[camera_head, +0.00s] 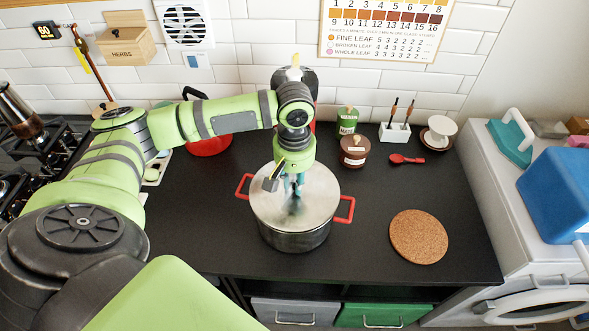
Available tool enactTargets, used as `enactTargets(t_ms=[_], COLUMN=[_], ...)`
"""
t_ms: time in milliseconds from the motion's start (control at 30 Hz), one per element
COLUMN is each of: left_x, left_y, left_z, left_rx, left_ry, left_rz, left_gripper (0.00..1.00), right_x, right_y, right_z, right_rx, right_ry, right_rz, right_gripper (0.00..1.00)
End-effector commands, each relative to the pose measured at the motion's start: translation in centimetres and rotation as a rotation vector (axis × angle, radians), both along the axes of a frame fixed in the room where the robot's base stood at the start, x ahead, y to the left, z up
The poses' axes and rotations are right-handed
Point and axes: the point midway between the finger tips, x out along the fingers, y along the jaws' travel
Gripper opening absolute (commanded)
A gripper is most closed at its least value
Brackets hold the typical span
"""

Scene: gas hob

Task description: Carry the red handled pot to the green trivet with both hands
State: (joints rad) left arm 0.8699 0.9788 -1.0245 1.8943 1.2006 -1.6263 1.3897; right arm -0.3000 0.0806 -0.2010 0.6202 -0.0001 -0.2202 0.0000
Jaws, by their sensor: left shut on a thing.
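The steel pot (292,241) with red handles stands on the dark worktop in the middle of the view. Its left red handle (242,187) and right red handle (345,210) both stick out clear. A flat steel lid (265,212) covers the pot. My left gripper (294,193) points down at the lid's middle and is shut on it, apparently at its knob, which the fingers hide. I cannot tell whether the lid is raised at all. A round brown cork mat (419,237) lies flat to the right of the pot. I see no green trivet. My right gripper is out of view.
A red pan (208,146) is partly behind my left arm. A brown jar (354,151), green tin (346,121), red spoon (407,159) and white holder (394,133) stand behind right. The hob (40,150) is left. Worktop between pot and mat is clear.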

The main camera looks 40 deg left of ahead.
Motion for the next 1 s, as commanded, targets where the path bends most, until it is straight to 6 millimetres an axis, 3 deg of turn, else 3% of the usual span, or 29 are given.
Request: enactTargets(t_ms=[1000], left_x=[0.01], left_y=[-0.07], left_z=[-0.01], left_rx=[-0.001], left_ry=[0.0], left_rz=[-0.001], left_gripper=[0.0], right_x=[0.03], right_y=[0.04], right_z=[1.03], right_rx=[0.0], right_ry=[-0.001], right_rz=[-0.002], right_gripper=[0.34])
